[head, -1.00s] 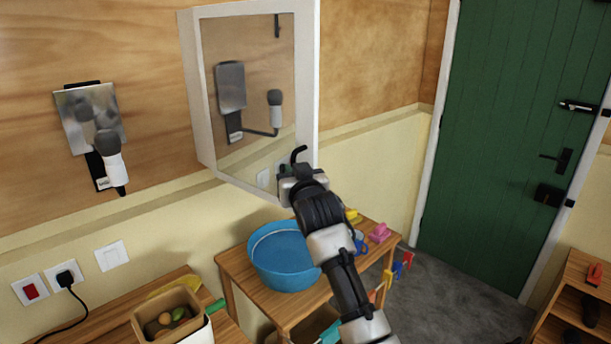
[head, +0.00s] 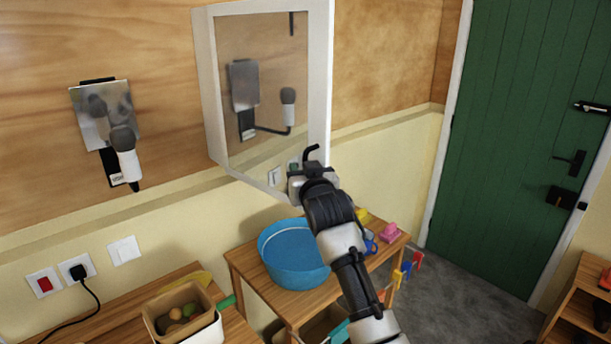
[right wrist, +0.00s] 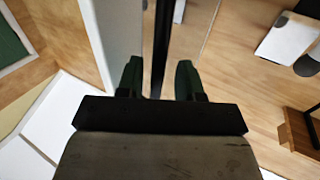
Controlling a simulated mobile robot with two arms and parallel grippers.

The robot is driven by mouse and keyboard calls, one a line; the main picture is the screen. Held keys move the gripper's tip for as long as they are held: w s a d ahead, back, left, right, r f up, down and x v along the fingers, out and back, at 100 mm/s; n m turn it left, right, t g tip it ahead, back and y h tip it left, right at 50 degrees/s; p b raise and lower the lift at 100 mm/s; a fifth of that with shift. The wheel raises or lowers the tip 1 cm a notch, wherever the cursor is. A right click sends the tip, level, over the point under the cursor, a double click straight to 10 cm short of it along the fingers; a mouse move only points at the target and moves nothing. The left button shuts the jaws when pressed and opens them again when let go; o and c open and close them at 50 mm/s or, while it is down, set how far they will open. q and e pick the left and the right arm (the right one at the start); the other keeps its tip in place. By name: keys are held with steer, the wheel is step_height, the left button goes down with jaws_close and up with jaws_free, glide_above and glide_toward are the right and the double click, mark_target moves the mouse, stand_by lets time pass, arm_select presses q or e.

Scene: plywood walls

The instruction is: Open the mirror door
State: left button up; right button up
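The mirror door (head: 265,100) is the white-framed mirror front of a cabinet on the wall. Its frame and glass show in the head view; I cannot tell whether it stands slightly ajar. My right gripper (head: 311,165) is at the lower right corner of the door and hides part of it. In the right wrist view my right gripper (right wrist: 160,75) has its two dark green fingers apart, one on each side of a narrow black upright bar (right wrist: 161,40). Gaps show between the bar and both fingers. My left gripper is in neither view.
A wooden table (head: 240,265) with a blue basin (head: 290,262) stands below the cabinet. A metal plate (head: 98,112) and a hair dryer (head: 128,160) hang on the wall at left. A box (head: 165,325) is at lower left. A green door (head: 500,140) is at right.

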steer(key=b+v, duration=0.3)
steer(key=v, duration=0.7)
steer(key=shift+s+b, duration=0.35)
